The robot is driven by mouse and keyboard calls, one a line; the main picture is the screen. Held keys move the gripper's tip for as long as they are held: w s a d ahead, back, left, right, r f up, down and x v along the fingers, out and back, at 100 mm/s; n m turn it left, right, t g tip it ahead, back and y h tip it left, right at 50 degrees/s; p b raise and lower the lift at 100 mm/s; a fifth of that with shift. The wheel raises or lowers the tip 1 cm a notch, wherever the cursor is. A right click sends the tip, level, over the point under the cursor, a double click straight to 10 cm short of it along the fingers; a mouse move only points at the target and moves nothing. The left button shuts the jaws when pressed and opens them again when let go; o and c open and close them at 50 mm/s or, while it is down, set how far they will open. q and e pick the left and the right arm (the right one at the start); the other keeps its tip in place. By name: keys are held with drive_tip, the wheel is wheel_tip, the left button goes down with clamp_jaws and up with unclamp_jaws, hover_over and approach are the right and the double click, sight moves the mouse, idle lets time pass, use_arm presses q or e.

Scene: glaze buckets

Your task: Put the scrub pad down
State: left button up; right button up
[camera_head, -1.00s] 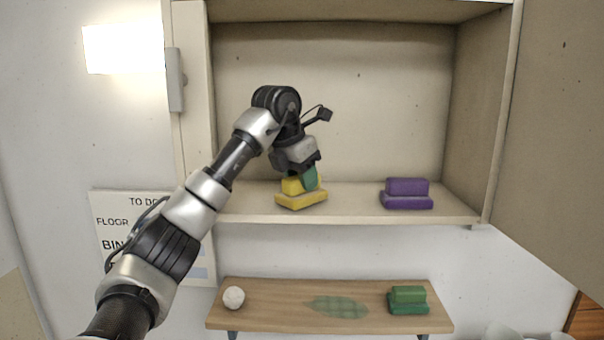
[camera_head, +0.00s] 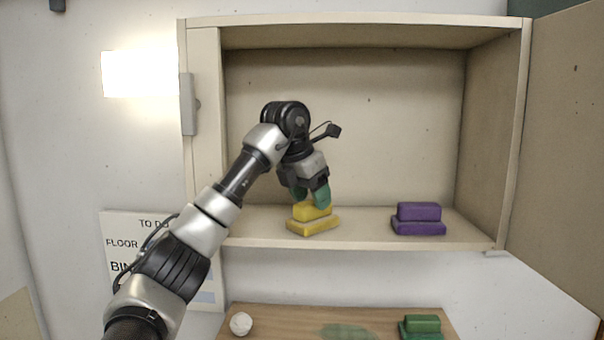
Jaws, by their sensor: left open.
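A yellow two-tiered scrub pad (camera_head: 313,226), a smaller block on a wider base, rests on the cabinet shelf left of its middle. My left gripper (camera_head: 311,195) is just above it, pointing down, with green fingertips spread apart. The right fingertip overlaps the pad's upper block in the picture; I cannot tell whether they touch. The gripper holds nothing. A purple two-tiered pad (camera_head: 418,219) sits on the same shelf to the right. A green one (camera_head: 420,327) is on the lower wooden shelf, cut off by the bottom edge. My right gripper is out of view.
The open cabinet (camera_head: 345,38) has side walls and a door (camera_head: 565,150) swung out at right. Shelf space between yellow and purple is free. The lower shelf (camera_head: 285,322) holds a white ball (camera_head: 241,324) and a flat green patch (camera_head: 347,331). A notice (camera_head: 125,235) hangs at left.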

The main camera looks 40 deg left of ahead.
use_arm(q)
drive_tip(key=d+v, duration=0.1)
drive_tip(key=v, duration=0.9)
drive_tip(key=shift+a, duration=0.5)
drive_tip(key=shift+s, duration=0.1)
